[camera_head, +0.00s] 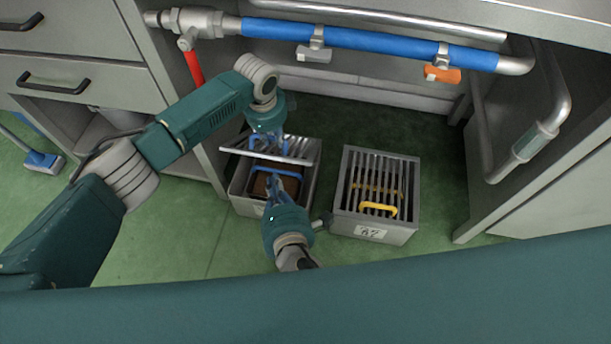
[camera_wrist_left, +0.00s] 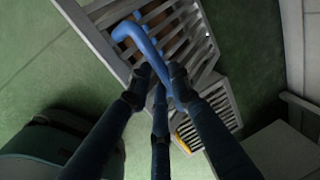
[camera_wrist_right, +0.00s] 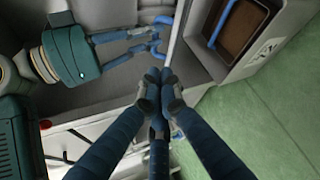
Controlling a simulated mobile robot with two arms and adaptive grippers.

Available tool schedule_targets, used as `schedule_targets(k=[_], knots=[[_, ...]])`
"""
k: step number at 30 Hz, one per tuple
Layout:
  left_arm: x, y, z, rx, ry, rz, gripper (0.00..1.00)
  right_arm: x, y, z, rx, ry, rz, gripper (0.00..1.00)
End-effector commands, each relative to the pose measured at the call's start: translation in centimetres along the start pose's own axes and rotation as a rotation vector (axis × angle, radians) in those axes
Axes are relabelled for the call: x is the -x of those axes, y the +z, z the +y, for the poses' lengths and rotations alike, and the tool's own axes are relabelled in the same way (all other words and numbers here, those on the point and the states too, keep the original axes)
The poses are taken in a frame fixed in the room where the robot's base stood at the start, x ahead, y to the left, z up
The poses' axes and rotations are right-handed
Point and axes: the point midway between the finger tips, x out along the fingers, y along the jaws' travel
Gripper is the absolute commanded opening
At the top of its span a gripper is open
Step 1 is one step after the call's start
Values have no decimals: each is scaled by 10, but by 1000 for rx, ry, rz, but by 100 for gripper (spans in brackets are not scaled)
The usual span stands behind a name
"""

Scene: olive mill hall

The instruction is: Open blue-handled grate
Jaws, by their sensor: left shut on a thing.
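The blue-handled grate (camera_head: 300,149) is raised and tilted above the left grey box (camera_head: 243,208). My left gripper (camera_head: 268,139) is shut on its blue handle (camera_wrist_left: 140,40); the handle also shows in the right wrist view (camera_wrist_right: 160,20). The slats (camera_wrist_left: 196,45) show beside the handle in the left wrist view. Inside the box is a brown-filled container (camera_wrist_right: 237,28) with its own blue handle (camera_wrist_right: 222,22). My right gripper (camera_head: 272,183) is over the front of the box, fingertips together (camera_wrist_right: 159,82), with nothing seen between them.
A second box (camera_head: 345,222) stands to the right; its grate (camera_head: 375,170) lies flat with a yellow handle (camera_head: 378,208). A blue pipe (camera_head: 365,40) with an orange valve (camera_head: 441,74) runs above. Cabinets (camera_head: 75,60) stand left. Green floor (camera_head: 180,230) is free at the front left.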

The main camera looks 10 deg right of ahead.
Motion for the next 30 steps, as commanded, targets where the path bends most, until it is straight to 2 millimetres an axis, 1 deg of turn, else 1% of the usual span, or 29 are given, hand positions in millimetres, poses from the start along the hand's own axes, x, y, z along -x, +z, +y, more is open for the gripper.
schedule_targets(k=[1, 3, 6, 9, 12, 16, 19, 30], knots=[[-5, 2, -3, 6, -17, -3, 0, -4, -9, -26, 149, -71, -36, 0], [-5, 2, -3, 6, -17, -3, 0, -4, -12, -56, 359, -160, -87, 0], [-5, 2, -3, 6, -17, -3, 0, 2, -14, -83, 609, -260, -142, 0], [-5, 2, -3, 6, -16, -3, 0, 8, -13, -97, 784, -326, -179, 0], [-5, 2, -3, 6, -16, -3, 0, 13, -12, -103, 887, -364, -202, 0], [-5, 2, -3, 6, -16, -3, 0, 9, -8, -107, 934, -382, -214, 0], [-5, 2, -3, 6, -16, -3, 0, -3, -4, -109, 937, -381, -215, 0], [-5, 2, -3, 6, -16, -3, 0, -74, 23, -127, 933, -380, -214, 0]])
